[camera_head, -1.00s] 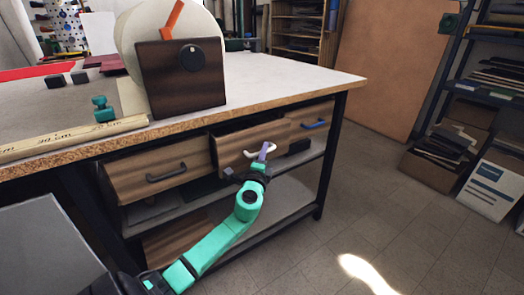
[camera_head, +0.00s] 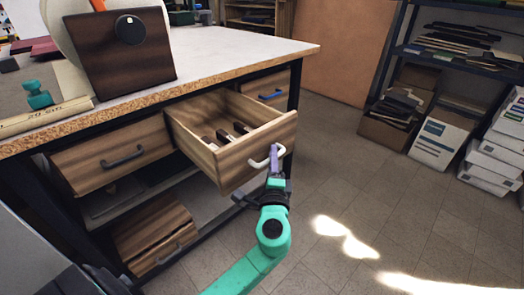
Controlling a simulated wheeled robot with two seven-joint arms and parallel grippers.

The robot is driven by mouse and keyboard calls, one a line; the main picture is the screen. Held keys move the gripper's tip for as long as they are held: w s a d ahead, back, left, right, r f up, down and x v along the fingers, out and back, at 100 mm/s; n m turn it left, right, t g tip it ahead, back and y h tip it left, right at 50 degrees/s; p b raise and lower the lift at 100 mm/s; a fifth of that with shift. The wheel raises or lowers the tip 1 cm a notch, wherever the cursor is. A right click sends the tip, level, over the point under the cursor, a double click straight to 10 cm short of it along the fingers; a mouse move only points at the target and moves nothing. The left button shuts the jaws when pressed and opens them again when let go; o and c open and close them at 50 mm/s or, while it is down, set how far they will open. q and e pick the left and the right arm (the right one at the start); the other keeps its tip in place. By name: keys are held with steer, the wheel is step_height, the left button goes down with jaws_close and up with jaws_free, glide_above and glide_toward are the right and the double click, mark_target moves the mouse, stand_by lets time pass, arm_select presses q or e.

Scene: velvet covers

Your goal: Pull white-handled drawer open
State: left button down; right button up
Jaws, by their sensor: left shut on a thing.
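The white-handled drawer (camera_head: 243,163) is the middle one under the workbench and stands well pulled out, its inside showing several dark items (camera_head: 232,133). Its white handle (camera_head: 262,162) is on the front panel. My left gripper (camera_head: 275,155) is shut on the white handle, its purple fingers at the handle's right part. The teal left arm comes up from the bottom of the view. My right gripper is not in view.
The black-handled drawer (camera_head: 113,158) is to the left and the blue-handled drawer (camera_head: 267,88) to the right. A lower wooden drawer (camera_head: 155,234) is near the floor. Boxes (camera_head: 438,138) stand at the right; the floor between is clear.

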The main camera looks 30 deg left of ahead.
arm_select(q)
steer(key=shift+s+d, duration=0.1)
steer(key=shift+d, duration=0.3)
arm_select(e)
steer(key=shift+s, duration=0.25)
arm_select(q)
steer(key=c, duration=1.1)
jaws_free()
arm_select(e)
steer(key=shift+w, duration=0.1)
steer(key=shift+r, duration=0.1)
arm_select(q)
steer(key=b+v, duration=0.1)
steer(key=v, duration=1.3)
steer(key=shift+s+d, duration=0.1)
steer(key=shift+s, duration=0.2)
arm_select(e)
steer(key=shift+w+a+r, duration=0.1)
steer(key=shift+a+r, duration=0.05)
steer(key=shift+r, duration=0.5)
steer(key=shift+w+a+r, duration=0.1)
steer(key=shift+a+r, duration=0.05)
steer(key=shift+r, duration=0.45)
